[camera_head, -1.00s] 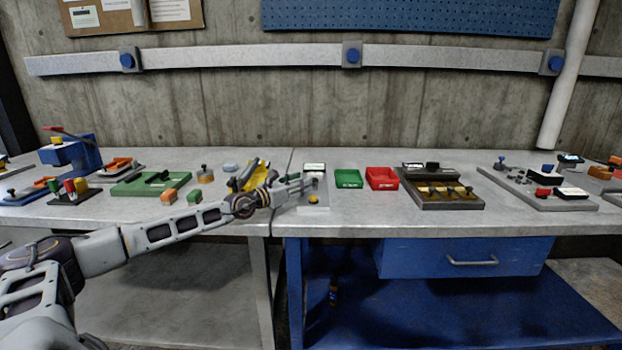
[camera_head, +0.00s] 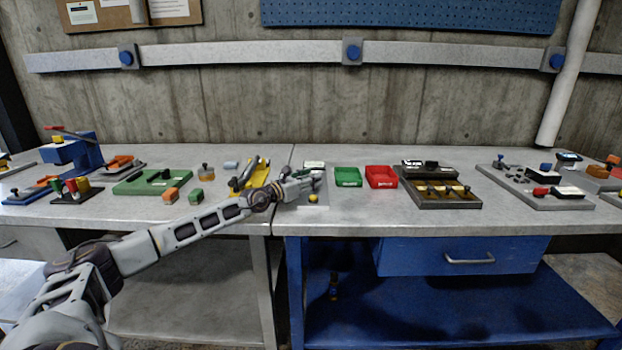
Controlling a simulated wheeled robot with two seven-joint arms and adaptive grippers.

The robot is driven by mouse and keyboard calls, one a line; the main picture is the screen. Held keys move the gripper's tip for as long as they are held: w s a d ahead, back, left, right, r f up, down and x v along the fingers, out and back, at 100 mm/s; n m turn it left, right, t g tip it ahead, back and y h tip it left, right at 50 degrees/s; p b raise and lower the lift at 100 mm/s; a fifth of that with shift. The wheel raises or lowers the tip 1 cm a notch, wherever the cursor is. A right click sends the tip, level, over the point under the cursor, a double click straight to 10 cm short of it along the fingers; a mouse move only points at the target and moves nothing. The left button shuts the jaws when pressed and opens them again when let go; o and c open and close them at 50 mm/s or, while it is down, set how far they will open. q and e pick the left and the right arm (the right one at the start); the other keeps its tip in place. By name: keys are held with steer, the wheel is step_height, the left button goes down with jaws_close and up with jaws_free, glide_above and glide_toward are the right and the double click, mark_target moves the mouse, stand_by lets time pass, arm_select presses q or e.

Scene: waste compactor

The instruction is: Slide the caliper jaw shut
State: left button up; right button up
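My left gripper (camera_head: 310,180) reaches over a grey board (camera_head: 322,201) in the middle of the bench, near the seam between the two tabletops. This board seems to carry the caliper, but the hand covers much of it and I cannot make out the jaw. A yellow knob (camera_head: 313,198) shows just in front of the fingers, and a white-topped piece (camera_head: 314,165) shows behind them. The fingers are small and overlap the board; I cannot tell whether they are open or touching anything. My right gripper is not in view.
A green bin (camera_head: 348,177) and a red bin (camera_head: 381,177) stand right of the board. A dark block fixture (camera_head: 440,200) lies farther right. A yellow piece (camera_head: 259,174) is behind my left wrist. The bench front strip is clear.

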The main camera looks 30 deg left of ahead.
arm_select(q)
steer(key=shift+w, duration=0.15)
jaws_close()
steer(key=shift+w+a+f+b, duration=0.1)
steer(key=shift+w+a+b, duration=0.1)
steer(key=shift+w+b, duration=0.3)
steer(key=shift+a+b, duration=0.1)
steer(key=shift+b, duration=0.25)
steer(key=shift+w+a+b, duration=0.35)
steer(key=shift+w+b, duration=0.25)
steer(key=shift+b, duration=0.25)
steer(key=shift+a+r, duration=0.2)
steer(key=shift+r, duration=0.05)
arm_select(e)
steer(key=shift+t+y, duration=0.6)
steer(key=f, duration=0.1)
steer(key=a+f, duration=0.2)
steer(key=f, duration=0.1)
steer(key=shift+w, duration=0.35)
arm_select(q)
steer(key=shift+w, duration=0.1)
